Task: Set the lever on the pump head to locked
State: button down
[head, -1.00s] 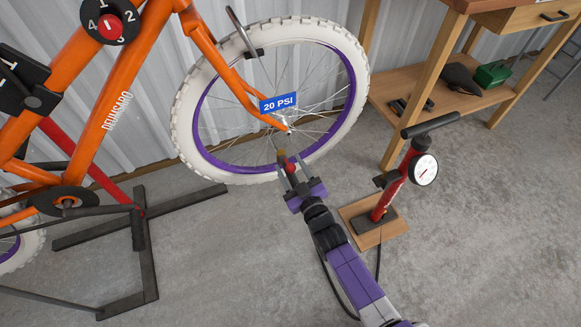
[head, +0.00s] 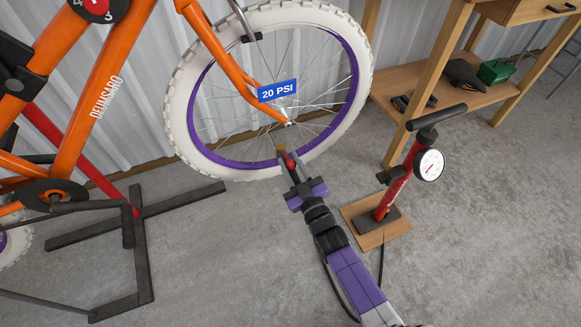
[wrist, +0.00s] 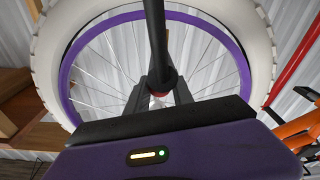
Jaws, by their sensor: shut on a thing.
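My gripper (head: 287,165) is in front of the lower rim of the bicycle wheel (head: 181,125) in the head view. It is shut on the pump head (head: 290,160), a small red part with a yellowish tip between the fingertips. In the wrist view my gripper (wrist: 160,92) closes around a dark hose-like piece (wrist: 155,40) with a reddish collar. The lever is too small to make out, so its setting cannot be told. Whether the pump head touches the wheel is also unclear. The red floor pump (head: 395,190) with a round gauge stands upright to the right.
A blue tag (head: 278,91) reading 20 PSI shows at the wheel hub. The orange bicycle is at left on a black stand (head: 140,250). A wooden workbench (head: 425,90) stands at right.

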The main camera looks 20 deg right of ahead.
aim_at(293, 169)
jog(key=c, duration=1.1)
grip_release()
jog(key=shift+s, duration=0.15)
jog(key=s, duration=0.2)
jog(key=s+p, duration=0.1)
jog(key=s, duration=0.1)
jog(key=s+p, duration=0.1)
jog(key=s, duration=0.1)
jog(key=shift+s+d+f, duration=0.1)
jog(key=shift+s+f, duration=0.25)
jog(key=shift+f, duration=0.05)
jog(key=shift+s+f, duration=0.1)
jog(key=shift+s, duration=0.3)
